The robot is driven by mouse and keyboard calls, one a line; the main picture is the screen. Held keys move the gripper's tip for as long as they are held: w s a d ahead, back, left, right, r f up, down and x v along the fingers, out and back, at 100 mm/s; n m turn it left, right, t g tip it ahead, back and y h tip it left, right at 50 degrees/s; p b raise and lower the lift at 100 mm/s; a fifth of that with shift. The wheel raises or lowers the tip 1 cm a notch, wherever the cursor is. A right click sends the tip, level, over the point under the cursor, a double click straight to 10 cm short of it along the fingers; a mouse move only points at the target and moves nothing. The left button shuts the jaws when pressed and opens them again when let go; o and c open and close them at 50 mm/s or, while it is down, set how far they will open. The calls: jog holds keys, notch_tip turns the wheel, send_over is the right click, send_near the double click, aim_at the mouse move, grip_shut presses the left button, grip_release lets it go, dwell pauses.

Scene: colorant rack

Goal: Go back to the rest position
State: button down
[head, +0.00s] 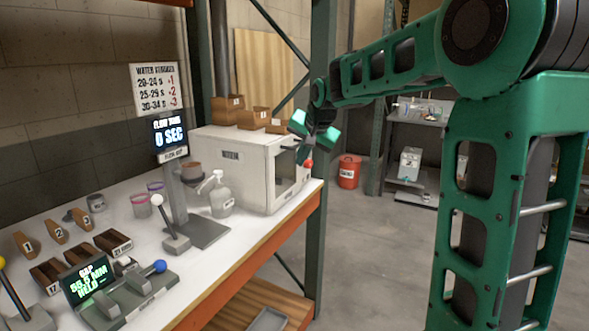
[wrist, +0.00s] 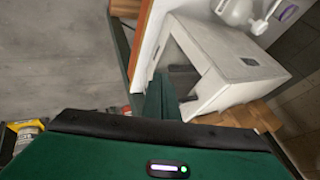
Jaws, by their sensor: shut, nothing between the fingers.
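My gripper (head: 302,146) is at the end of my green arm, raised in front of the right end of the white box-shaped machine (head: 240,165) in the head view. In the wrist view my gripper's green fingers (wrist: 160,98) are together with nothing between them. The same white machine (wrist: 205,70) lies beyond the fingers there, with its dark opening facing them. I cannot tell the exact gap between gripper and machine.
A red bucket (head: 349,171) and shelf (head: 415,122) are behind. Grey floor is open at right.

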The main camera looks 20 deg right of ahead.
jog(key=shift+v, duration=0.8)
jog(key=s+d+f+n+g, duration=0.1)
jog(key=s+f, duration=0.4)
jog(key=s, duration=0.9)
jog(key=s+d+f+n+g, duration=0.1)
jog(key=s+f+g, duration=0.3)
jog(key=s, duration=1)
jog(key=s+d+f+n+g, duration=0.1)
jog(key=s+f, duration=0.6)
jog(key=s, duration=0.8)
jog(key=shift+g+y, duration=0.3)
jog(key=shift+g, duration=0.5)
jog(key=shift+a, duration=0.15)
